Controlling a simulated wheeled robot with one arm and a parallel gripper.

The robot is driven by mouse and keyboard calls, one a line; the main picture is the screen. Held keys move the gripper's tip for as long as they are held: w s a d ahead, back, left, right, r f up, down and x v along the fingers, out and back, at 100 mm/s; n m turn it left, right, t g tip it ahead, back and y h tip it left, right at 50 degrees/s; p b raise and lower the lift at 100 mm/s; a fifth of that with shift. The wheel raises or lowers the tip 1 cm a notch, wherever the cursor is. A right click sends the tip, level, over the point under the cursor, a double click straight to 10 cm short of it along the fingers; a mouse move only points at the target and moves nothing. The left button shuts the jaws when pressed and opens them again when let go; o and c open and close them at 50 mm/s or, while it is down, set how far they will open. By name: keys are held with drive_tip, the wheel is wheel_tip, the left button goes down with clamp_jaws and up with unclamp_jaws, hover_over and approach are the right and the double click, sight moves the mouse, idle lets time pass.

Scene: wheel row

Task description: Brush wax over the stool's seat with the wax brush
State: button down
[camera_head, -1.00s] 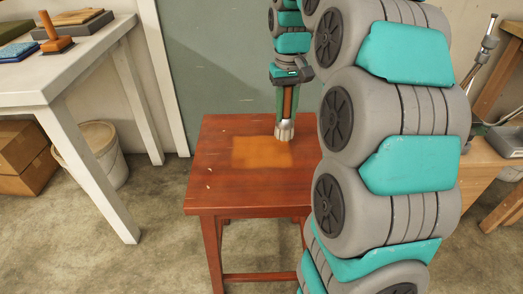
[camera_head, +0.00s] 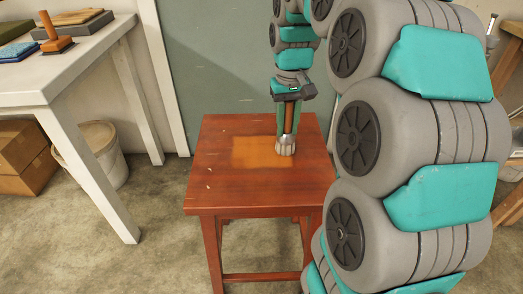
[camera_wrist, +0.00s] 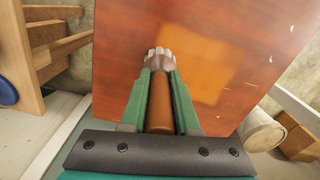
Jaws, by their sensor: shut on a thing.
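The stool (camera_head: 218,187) has a red-brown wooden seat with a lighter orange-yellow patch in the middle. My gripper (camera_head: 288,118) points down over the seat and is shut on the wooden handle of the wax brush (camera_head: 286,146). The brush is upright, with its pale bristles at the seat surface by the right edge of the light patch. In the wrist view the brush (camera_wrist: 161,100) lies between my green fingers, and its bristle end overlaps the edge of the patch on the stool (camera_wrist: 120,50). Whether the bristles press on the seat is hard to tell.
A white table (camera_head: 92,52) at the left bears a wooden-handled block (camera_head: 52,38), a blue cloth (camera_head: 20,50) and stacked boards (camera_head: 80,22). A bucket (camera_head: 100,155) and cardboard boxes (camera_head: 25,158) stand below. My arm hides much of the right side.

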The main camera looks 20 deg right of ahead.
drive_tip(key=shift+f, duration=0.15)
idle(0.3)
drive_tip(key=shift+w+a, duration=0.65)
drive_tip(key=shift+a, duration=1.3)
drive_tip(key=shift+w+a, duration=0.65)
drive_tip(key=shift+a, duration=1.3)
drive_tip(key=shift+w+a, duration=0.65)
drive_tip(key=shift+a, duration=1.3)
drive_tip(key=shift+r, duration=1.1)
drive_tip(key=c, duration=1.2)
unclamp_jaws()
clamp_jaws()
